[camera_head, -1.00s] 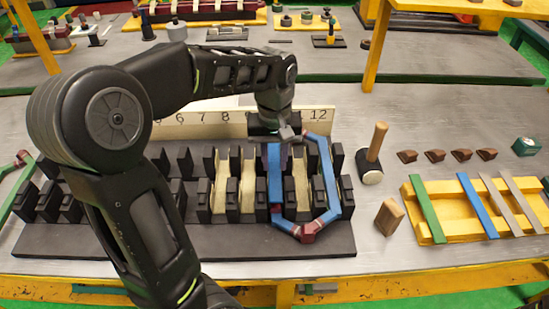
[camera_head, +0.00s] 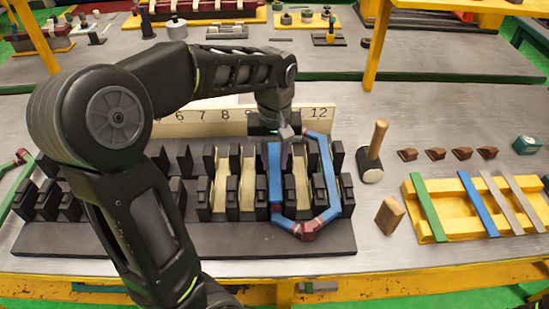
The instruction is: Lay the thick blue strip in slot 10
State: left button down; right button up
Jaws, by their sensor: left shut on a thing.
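A blue loop-shaped coil (camera_head: 327,180) with dark red bends lies over the black slotted block (camera_head: 300,246). Its left blue side (camera_head: 275,177) runs along about slot 10, and its right side lies further right, about slot 12. My left gripper (camera_head: 287,148) is at the far end of the coil, beside the top of its left side, pointing down. It is shut, apparently on the coil; its fingertips are partly hidden. A separate flat blue strip (camera_head: 478,205) lies across the yellow tray (camera_head: 427,236) at the right. My right gripper is not in view.
A numbered ruler (camera_head: 225,116) stands behind the block. Cream liners (camera_head: 247,182) sit in some slots. Right of the block are a mallet (camera_head: 371,173), a wooden block (camera_head: 390,215) and several brown pieces (camera_head: 435,154). A green strip (camera_head: 429,209) lies in the tray.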

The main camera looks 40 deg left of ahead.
pick_arm(q)
jog(key=shift+f, duration=0.4)
dwell(0.3)
jog(key=c, duration=1.1)
grip_release()
jog(key=shift+o, duration=0.2)
jog(key=shift+r, duration=0.15)
jog(key=shift+r+p, duration=0.45)
jog(key=shift+r, duration=0.2)
jog(key=shift+r, duration=0.1)
